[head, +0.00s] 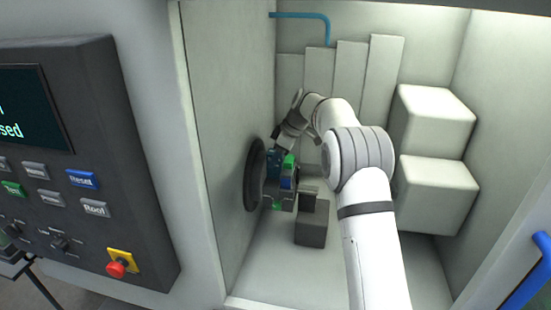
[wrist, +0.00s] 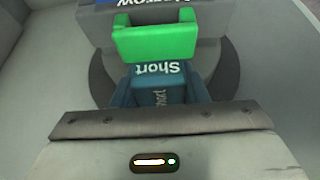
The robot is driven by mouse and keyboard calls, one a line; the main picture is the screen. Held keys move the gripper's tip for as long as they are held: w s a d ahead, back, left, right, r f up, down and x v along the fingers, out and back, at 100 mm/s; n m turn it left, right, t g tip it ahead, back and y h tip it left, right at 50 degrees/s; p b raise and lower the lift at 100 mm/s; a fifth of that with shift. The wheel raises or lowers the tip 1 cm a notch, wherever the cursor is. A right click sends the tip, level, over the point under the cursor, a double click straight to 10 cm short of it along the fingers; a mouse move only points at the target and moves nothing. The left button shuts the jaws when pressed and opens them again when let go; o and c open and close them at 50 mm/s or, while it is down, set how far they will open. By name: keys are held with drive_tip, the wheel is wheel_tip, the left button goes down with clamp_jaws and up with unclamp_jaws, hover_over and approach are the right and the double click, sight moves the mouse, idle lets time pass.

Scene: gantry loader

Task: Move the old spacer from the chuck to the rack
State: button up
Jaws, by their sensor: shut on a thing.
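My gripper (head: 279,150) reaches into the machine enclosure and is shut on a teal block marked "Short" (wrist: 165,72), apparently the old spacer. The teal block (head: 274,159) is in front of the dark round chuck (head: 254,176) on the left wall. Whether it touches the chuck is unclear. A green block (wrist: 155,42) is close beyond it in the wrist view, beside a grey part with a blue "Narrow" label. No rack is clearly identifiable.
A dark grey block (head: 312,224) stands on the enclosure floor below the chuck. Two pale boxes (head: 436,118) are stacked at the right, behind my arm. Tall pale panels (head: 352,72) line the back. A control panel (head: 85,160) is outside at the left.

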drive_tip(key=shift+r+p, duration=1.25)
drive_tip(key=shift+r, duration=0.95)
drive_tip(key=shift+r, duration=0.1)
